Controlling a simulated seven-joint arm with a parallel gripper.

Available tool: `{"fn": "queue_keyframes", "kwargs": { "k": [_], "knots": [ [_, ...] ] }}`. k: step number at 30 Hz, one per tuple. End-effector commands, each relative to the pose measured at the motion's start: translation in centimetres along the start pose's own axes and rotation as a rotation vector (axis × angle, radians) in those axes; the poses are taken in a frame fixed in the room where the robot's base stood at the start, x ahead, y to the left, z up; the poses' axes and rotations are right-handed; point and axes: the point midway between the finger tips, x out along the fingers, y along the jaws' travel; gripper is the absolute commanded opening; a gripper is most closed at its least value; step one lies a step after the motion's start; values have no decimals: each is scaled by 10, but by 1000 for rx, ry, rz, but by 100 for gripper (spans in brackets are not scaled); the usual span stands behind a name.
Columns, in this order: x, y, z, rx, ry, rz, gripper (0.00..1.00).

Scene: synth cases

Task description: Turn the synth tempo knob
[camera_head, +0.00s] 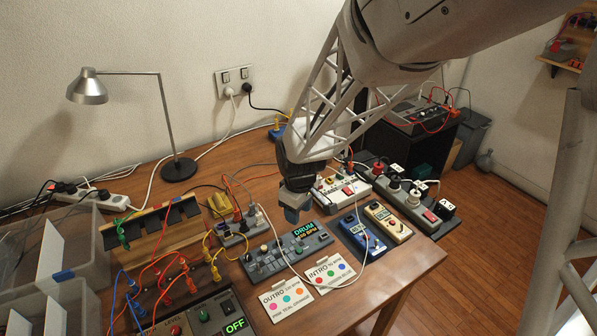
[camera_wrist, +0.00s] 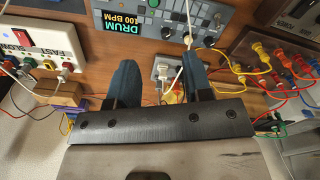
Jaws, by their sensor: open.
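The grey drum synth (camera_head: 262,268) lies on the wooden table, with a lit display (camera_head: 305,231) reading DRUM and a BPM value. Several knobs show there, including a dark one (camera_wrist: 208,41); I cannot tell which sets the tempo. My gripper (camera_head: 292,214) hangs just behind and above the synth in the head view. In the wrist view my gripper (camera_wrist: 160,65) has its two blue fingers apart, with no knob between them. The gripper hides part of the synth's back edge in the head view.
A white FAST/SLOW box (camera_wrist: 42,38) stands beside my gripper. Cables run around a small grey box (camera_head: 238,232) and wooden patch panel (camera_head: 165,290). OUTRO (camera_head: 286,299) and INTRO (camera_head: 331,272) cards lie in front. Blue (camera_head: 361,236) and cream (camera_head: 388,222) pedals sit right.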

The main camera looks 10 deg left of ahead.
Motion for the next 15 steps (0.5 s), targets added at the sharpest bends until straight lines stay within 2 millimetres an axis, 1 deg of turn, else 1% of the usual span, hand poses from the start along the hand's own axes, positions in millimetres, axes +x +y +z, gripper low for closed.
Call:
{"fn": "queue_keyframes", "kwargs": {
  "k": [1, 6, 10, 15],
  "knots": [
    [11, -4, -12, -32, -6, -6, 46],
    [44, -19, -45, -138, -20, -19, 46],
    [66, -31, -65, -208, -29, -28, 46],
    [86, -41, -82, -268, -35, -35, 46]
  ]
}}
